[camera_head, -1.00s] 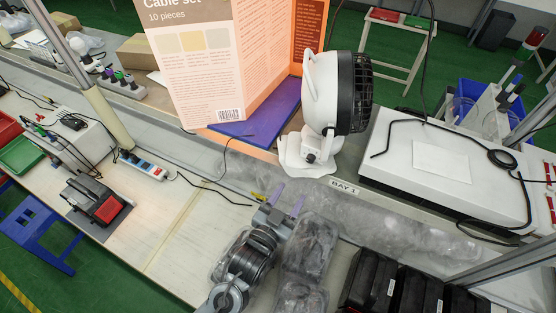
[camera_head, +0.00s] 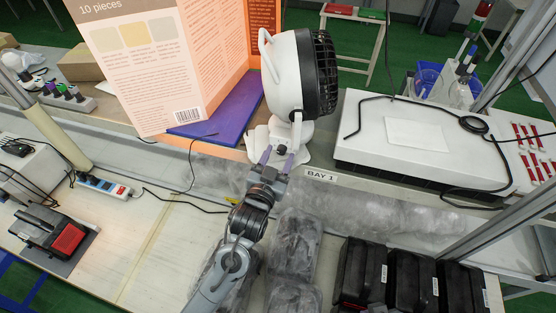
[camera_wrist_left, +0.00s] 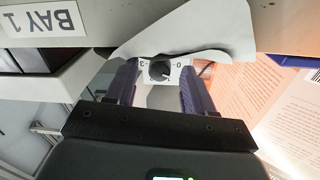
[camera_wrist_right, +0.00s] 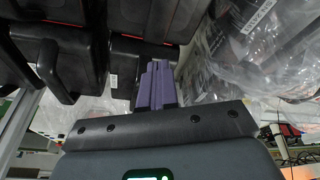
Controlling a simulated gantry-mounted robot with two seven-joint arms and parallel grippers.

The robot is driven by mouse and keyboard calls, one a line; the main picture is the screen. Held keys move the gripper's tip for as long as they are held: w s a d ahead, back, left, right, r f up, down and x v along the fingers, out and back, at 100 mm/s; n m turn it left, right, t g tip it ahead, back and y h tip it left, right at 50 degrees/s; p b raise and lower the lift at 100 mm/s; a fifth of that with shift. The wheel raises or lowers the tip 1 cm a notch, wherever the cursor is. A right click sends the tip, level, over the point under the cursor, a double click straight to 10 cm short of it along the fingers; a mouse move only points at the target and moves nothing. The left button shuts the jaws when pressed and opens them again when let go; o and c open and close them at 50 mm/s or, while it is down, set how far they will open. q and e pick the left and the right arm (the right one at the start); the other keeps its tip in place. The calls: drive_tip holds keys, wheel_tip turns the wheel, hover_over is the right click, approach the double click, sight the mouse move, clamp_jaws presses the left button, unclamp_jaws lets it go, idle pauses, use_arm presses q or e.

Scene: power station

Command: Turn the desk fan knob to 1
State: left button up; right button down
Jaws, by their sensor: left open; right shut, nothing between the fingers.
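The white desk fan (camera_head: 285,80) with a black grille stands on the shelf at the upper middle of the head view. Its small dark knob (camera_head: 281,150) is on the base. The left wrist view shows the knob (camera_wrist_left: 159,70) close up, with a 3 and a 0 printed beside it. My left gripper (camera_head: 276,158) is open at the fan's base. Its purple fingers (camera_wrist_left: 160,88) show on either side of the knob in the left wrist view; contact is not visible. My right gripper (camera_wrist_right: 156,85) is shut and empty, and shows only in its wrist view.
A white case (camera_head: 450,150) with a black cable is to the right. Black cases (camera_head: 410,275) and plastic-wrapped packs (camera_head: 292,245) lie in front.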

use_arm(q)
clamp_jaws()
drive_tip(key=shift+r+m+p, duration=0.2)
drive_tip(key=shift+m+p, duration=0.4)
drive_tip(key=shift+p, duration=0.15)
use_arm(e)
drive_tip(key=shift+a+r, duration=0.1)
drive_tip(key=shift+r, duration=0.6)
use_arm(q)
drive_tip(key=shift+m+p, duration=1)
use_arm(e)
wheel_tip(320, 180, up, 2)
use_arm(q)
drive_tip(key=m+p, duration=0.2)
drive_tip(key=m, duration=0.1)
drive_tip(key=shift+m+p, duration=0.4)
drive_tip(key=shift+m, duration=0.1)
use_arm(e)
wheel_tip(320, 180, up, 3)
drive_tip(key=shift+f, duration=0.1)
use_arm(q)
drive_tip(key=shift+f, duration=0.1)
